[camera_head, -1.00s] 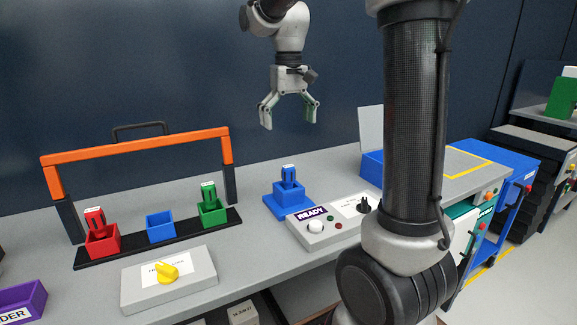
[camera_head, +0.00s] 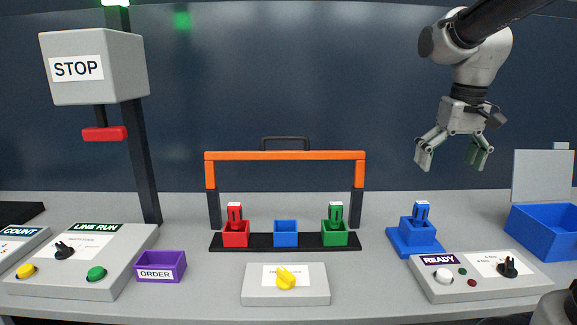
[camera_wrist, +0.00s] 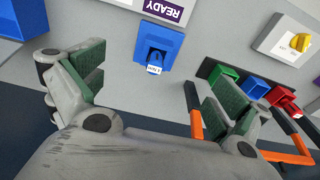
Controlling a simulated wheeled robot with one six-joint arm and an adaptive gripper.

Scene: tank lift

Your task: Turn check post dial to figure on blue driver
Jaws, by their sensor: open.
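The blue driver (camera_head: 421,211) stands upright in a blue holder (camera_head: 417,238) right of centre; its white tag has small lettering too unclear to read surely. It also shows in the wrist view (camera_wrist: 154,69). The grey READY panel (camera_head: 450,290) carries a black dial (camera_head: 508,267), a white button and small green and red lamps. The dial's printed figures are too small to read. My gripper (camera_head: 450,160) is open and empty, in the air above the blue driver and READY panel, touching neither. The wrist view shows its spread fingers (camera_wrist: 152,95).
An orange-handled rack (camera_head: 285,155) holds red and green drivers and an empty blue cup. A grey box with a yellow knob (camera_head: 286,279) stands in front. A purple ORDER bin (camera_head: 160,268), LINE RUN panel (camera_head: 100,270) and STOP box (camera_head: 95,70) are left; a blue bin (camera_head: 545,230) is right.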

